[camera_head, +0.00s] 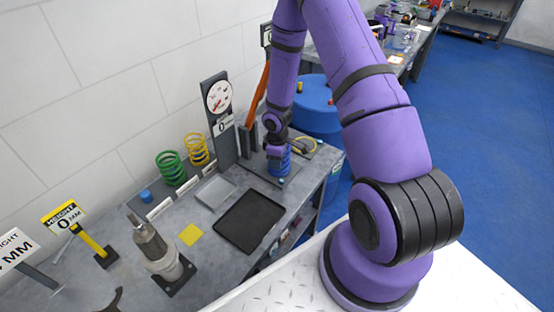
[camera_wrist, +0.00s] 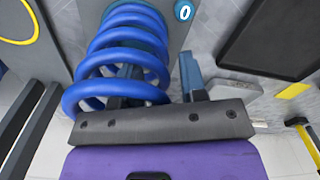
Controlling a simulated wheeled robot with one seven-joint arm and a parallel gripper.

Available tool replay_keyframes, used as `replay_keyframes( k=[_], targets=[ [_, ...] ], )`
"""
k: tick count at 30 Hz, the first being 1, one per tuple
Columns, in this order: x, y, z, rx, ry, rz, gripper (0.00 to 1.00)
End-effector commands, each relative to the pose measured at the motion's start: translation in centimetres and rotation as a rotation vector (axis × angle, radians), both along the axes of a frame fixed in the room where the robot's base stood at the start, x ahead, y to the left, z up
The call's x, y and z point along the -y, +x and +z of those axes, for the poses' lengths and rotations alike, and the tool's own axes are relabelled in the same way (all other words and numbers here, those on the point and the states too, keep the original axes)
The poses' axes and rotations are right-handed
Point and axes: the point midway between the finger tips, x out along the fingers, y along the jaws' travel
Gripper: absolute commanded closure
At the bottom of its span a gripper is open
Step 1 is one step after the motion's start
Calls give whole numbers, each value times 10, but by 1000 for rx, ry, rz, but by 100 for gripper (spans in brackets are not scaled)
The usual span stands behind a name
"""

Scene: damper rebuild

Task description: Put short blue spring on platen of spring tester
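The short blue spring (camera_head: 280,163) stands upright on the grey plate at the foot of the dial tester, directly below my gripper. In the wrist view the spring (camera_wrist: 125,45) fills the upper left, its near coil close to the gripper body. My gripper (camera_wrist: 158,82) has its fingers apart. One finger shows through the coils and the other is outside the spring's right side, with a narrow gap to the wire.
A green spring (camera_head: 171,169) and a yellow spring (camera_head: 198,150) stand to the left by the wall. A black tray (camera_head: 249,221) and a yellow square (camera_head: 190,235) lie in front. An orange lever (camera_head: 256,95) rises beside the tester. A blue drum (camera_head: 318,105) is behind.

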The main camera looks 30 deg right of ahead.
Motion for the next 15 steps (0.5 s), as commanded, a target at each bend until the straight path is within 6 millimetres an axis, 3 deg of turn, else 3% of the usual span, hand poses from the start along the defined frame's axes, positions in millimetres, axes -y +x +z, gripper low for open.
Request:
replay_keyframes(
  k=[8,15],
  targets=[
    [1,0,8,1,0,-1,61],
    [1,1,42,4,0,-2,61]
  ],
)
